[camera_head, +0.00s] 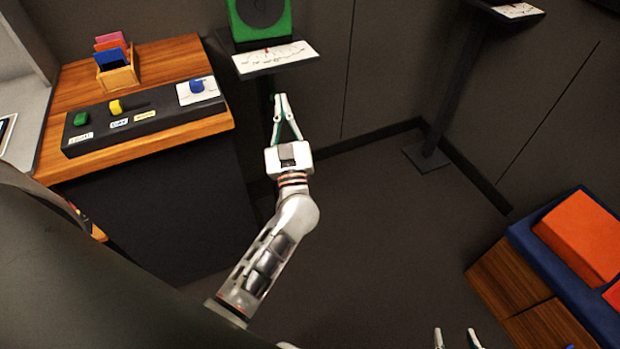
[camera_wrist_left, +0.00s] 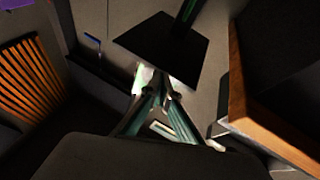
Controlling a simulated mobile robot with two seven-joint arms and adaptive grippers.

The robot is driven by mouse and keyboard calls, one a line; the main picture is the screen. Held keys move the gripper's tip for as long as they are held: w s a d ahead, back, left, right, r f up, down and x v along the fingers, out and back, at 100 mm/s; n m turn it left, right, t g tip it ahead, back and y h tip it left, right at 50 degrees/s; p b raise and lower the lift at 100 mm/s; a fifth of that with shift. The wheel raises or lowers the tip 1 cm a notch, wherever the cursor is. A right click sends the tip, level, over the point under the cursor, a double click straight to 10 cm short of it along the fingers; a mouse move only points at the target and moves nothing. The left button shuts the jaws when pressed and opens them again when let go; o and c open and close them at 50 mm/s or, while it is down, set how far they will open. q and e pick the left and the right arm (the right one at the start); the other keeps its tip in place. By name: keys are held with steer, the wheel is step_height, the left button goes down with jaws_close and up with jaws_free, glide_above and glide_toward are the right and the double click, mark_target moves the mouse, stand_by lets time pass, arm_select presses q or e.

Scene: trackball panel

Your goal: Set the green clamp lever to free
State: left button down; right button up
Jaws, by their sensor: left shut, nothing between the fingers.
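A small green lever (camera_head: 81,118) sits at the left end of the long black panel (camera_head: 150,124) on the wooden desk. A white label lies just below it; I cannot read its text or tell the lever's setting. My left gripper (camera_head: 280,96) is shut and empty, beyond the desk's right edge and well apart from the green lever. Its closed fingers also show in the left wrist view (camera_wrist_left: 162,82), where I make out no lever. My right gripper (camera_head: 456,331) is open at the bottom edge of the head view.
A yellow lever (camera_head: 116,106) and a blue knob (camera_head: 196,86) share the panel. A wooden holder (camera_head: 118,78) with coloured cards stands behind. A green box (camera_head: 262,18) is on a stand near my left gripper. Orange boxes (camera_head: 582,236) lie at right. The middle floor is clear.

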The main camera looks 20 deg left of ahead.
arm_select(q)
steer(key=s+d+f+m+h+p, duration=0.1)
steer(key=s+d+f+m+h, duration=0.3)
steer(key=h, duration=0.4)
steer(key=s+d+f+m+g+h, duration=0.1)
steer(key=s+d+f+m+h, duration=0.3)
steer(key=d+f+m+h, duration=0.2)
steer(key=shift+s+d+f+h+p, duration=0.15)
steer(key=shift+d+f+h+p, duration=0.35)
steer(key=shift+f+h, duration=0.75)
arm_select(e)
steer(key=shift+w+r, duration=0.35)
steer(key=shift+r, duration=0.5)
steer(key=shift+w+r, duration=0.3)
steer(key=shift+r, duration=0.5)
arm_select(q)
steer(key=shift+d, duration=0.15)
